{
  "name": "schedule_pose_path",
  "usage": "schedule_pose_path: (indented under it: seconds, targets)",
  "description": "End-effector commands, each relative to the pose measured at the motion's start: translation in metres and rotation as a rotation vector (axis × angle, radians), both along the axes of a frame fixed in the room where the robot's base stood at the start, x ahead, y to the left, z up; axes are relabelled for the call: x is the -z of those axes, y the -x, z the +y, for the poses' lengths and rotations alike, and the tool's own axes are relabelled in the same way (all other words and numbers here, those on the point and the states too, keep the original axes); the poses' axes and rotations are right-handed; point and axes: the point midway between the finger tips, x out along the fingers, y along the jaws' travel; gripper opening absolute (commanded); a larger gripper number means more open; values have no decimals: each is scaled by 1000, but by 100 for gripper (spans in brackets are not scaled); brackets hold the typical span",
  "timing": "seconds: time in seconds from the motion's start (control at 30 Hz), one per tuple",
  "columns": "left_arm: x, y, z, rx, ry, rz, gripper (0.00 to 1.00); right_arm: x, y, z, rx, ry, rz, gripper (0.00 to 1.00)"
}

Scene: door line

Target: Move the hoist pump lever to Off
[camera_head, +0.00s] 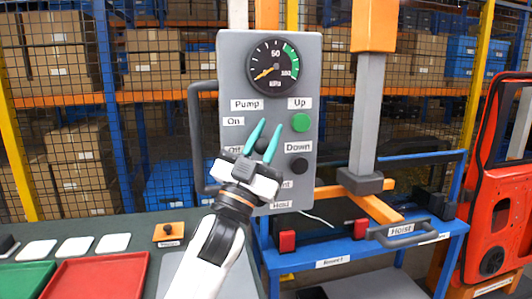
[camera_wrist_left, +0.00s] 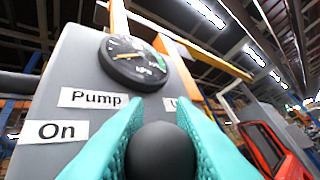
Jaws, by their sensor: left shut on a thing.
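The grey hoist control panel (camera_head: 226,75) stands upright ahead of me. The pump lever shows as a round black knob (camera_wrist_left: 160,152); its stem is hidden. My left gripper (camera_head: 267,134), with teal fingers, is at the panel and shut on this knob; the fingers (camera_wrist_left: 160,125) lie on both sides of it in the left wrist view. The On label (camera_head: 233,121) is left of the fingertips, and the Off label (camera_head: 234,150) is lower, partly covered by my gripper. The knob sits nearer the On height in the head view. My right gripper is not in view.
Right of the lever are a green Up button (camera_head: 301,122) and a black Down button (camera_head: 299,165). A pressure gauge (camera_head: 273,66) is above. A grey handle (camera_head: 194,130) runs along the panel's left side. Red and green trays (camera_head: 100,280) lie at lower left.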

Motion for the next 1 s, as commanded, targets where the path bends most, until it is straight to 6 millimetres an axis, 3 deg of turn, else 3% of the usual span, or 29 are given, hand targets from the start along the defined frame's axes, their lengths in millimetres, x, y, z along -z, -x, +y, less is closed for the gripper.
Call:
schedule_pose_path:
  seconds: [0.2, 0.67, 0.7, 0.73, 1.0]
  targets:
    - [7, -1, -1, 4, -19, -51, 0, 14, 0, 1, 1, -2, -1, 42]
    - [6, -1, -1, 4, -23, -63, 0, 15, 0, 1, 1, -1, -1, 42]
    - [6, -1, -1, 4, -23, -63, 28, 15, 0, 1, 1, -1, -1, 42]
    - [6, -1, -1, 3, -23, -64, 32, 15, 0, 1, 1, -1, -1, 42]
    - [6, 0, 0, 1, -23, -66, 32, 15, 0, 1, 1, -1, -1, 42]
